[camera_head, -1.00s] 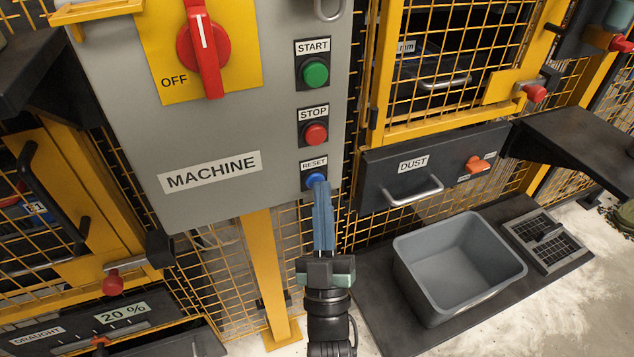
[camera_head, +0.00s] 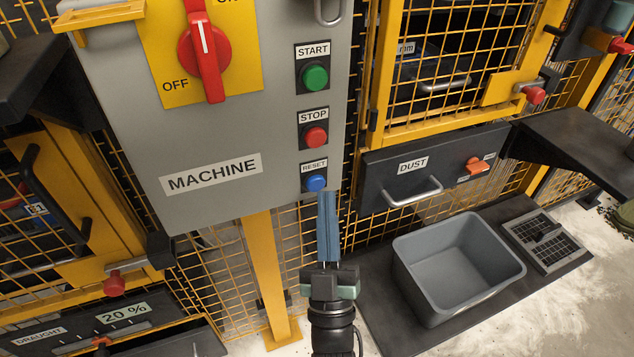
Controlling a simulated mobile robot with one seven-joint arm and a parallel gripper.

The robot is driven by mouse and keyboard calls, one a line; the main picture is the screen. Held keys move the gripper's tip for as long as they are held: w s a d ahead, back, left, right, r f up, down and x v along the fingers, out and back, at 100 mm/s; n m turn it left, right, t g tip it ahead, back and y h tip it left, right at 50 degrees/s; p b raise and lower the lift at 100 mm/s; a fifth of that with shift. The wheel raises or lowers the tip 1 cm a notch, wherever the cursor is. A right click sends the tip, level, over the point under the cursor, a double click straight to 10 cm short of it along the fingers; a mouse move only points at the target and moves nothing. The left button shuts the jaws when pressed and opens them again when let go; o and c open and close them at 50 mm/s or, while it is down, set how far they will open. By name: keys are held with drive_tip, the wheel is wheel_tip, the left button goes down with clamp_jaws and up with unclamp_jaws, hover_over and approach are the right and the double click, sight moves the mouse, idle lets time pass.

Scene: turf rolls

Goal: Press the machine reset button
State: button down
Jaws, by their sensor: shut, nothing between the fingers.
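The blue reset button (camera_head: 316,183) sits under a RESET label at the lower right of the grey machine panel (camera_head: 215,135). It is fully in view. My gripper (camera_head: 327,196) is shut and empty, its blue fingers pointing up at the panel. In the picture the fingertips lie just below and slightly right of the button, and they look apart from it. The red stop button (camera_head: 316,136) and the green start button (camera_head: 315,77) are in a column above it.
A large red rotary switch (camera_head: 206,52) on a yellow plate is at the panel's upper left. Right of my gripper are a black DUST drawer (camera_head: 440,165) with a metal handle and a grey bin (camera_head: 402,275) on a dark mat. Yellow mesh fencing (camera_head: 215,270) lies below the panel.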

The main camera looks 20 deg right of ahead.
drive_tip(key=s+p, duration=0.1)
drive_tip(key=s, duration=0.4)
drive_tip(key=shift+d, duration=0.1)
idle(0.8)
